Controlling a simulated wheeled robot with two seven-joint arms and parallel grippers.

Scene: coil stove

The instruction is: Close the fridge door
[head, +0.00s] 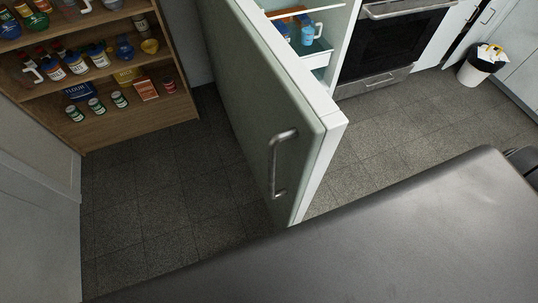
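The fridge door (265,90) stands wide open and juts out toward me, its pale outer face turned to the left. A metal bar handle (277,165) is on that face near the door's free edge. Behind the door, part of the fridge interior (322,50) shows, with a white shelf and a blue jug (307,34) inside. Neither of my grippers is in view. A large dark grey surface fills the lower right and hides the floor there; the lowest corner of the door comes close to its edge in the picture.
A wooden shelf unit (130,128) with bottles, cans and boxes stands at the left. An oven (390,50) is right of the fridge. A trash bin (478,68) stands at the far right. Tiled floor (150,200) is clear left of the door and in front of the oven.

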